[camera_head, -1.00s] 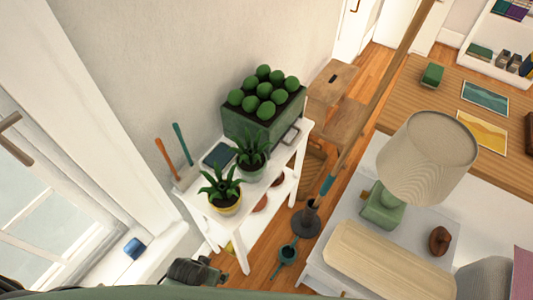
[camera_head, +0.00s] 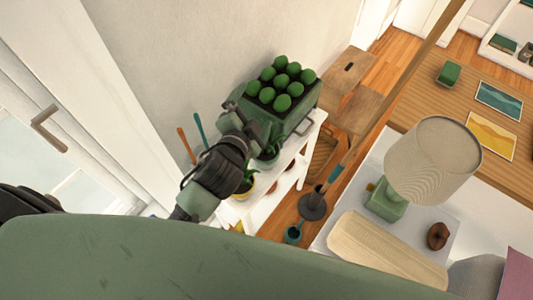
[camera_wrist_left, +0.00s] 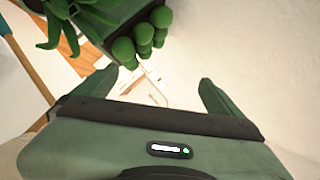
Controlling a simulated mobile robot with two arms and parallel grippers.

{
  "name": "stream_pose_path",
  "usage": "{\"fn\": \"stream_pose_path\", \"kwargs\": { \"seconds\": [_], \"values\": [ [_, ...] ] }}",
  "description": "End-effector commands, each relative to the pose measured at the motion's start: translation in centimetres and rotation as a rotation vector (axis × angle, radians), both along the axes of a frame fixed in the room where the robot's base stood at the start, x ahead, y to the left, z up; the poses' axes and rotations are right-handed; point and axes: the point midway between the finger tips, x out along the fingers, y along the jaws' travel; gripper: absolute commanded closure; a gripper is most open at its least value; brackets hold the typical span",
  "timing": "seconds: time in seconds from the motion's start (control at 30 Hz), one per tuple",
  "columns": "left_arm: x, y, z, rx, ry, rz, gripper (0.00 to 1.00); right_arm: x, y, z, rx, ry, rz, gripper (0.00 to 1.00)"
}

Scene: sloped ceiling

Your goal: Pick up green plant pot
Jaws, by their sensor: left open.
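The green plant pot (camera_head: 267,160) holds a spiky plant and stands on the white shelf table (camera_head: 291,172), partly hidden by my left arm. My left gripper (camera_head: 258,116) is open, above the table and in front of the large green planter (camera_head: 300,116), close to the green pot. In the left wrist view the open fingers (camera_wrist_left: 157,78) have nothing between them. Spiky leaves (camera_wrist_left: 68,20) show at the upper left there, beyond the fingers; the pot under them is not clear. My right gripper is not in view.
A second spiky plant in a yellow pot (camera_head: 247,190) is mostly behind my arm. The planter holds several round green plants. Two upright handles (camera_head: 200,130) stand by the wall. A lamp (camera_head: 434,160) and a wooden pole (camera_head: 410,70) are to the right.

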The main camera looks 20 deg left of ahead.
Motion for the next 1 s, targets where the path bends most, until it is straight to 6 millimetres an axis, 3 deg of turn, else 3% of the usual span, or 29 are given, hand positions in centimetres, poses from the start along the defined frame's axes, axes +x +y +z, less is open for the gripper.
{"fn": "stream_pose_path", "kwargs": {
  "seconds": [0.1,0.2,0.3,0.37,0.47,0.5,0.57,0.67,0.73,0.77,0.8,0.9,1.0],
  "values": [
    [3.5,-4.8,6.5,0.255,-0.296,-0.194,0.02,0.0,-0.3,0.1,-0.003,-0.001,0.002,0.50],
    [4.2,-10.7,11.3,0.519,-0.568,-0.389,0.02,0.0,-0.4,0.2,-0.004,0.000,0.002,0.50],
    [2.9,-16.9,13.8,0.801,-0.830,-0.595,0.02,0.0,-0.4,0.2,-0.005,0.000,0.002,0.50],
    [1.5,-20.4,13.8,0.974,-0.979,-0.726,0.02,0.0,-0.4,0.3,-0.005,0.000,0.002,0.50],
    [-1.2,-25.0,11.4,1.266,-1.206,-0.964,0.02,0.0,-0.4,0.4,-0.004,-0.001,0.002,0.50],
    [-2.2,-26.2,9.7,1.384,-1.288,-1.066,0.02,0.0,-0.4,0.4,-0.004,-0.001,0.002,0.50],
    [-3.4,-27.1,6.5,1.559,-1.400,-1.232,0.02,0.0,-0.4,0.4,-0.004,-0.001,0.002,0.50],
    [-4.4,-25.9,0.3,1.835,-1.540,-1.545,0.02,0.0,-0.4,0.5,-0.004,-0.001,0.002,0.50],
    [-4.2,-23.0,-4.1,2.007,-1.592,-1.803,0.02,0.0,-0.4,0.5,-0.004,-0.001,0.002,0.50],
    [-3.9,-21.3,-5.7,-1.938,1.495,1.795,0.02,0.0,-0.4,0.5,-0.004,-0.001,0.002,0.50],
    [-3.2,-18.7,-7.6,-1.833,1.359,1.777,0.02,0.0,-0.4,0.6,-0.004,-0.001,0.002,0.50],
    [-1.5,-11.9,-10.4,-1.602,1.072,1.751,0.02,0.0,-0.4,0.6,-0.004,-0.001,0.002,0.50],
    [-0.2,-6.6,-11.2,-1.441,0.878,1.744,0.02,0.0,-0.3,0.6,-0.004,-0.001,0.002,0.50]
  ]
}}
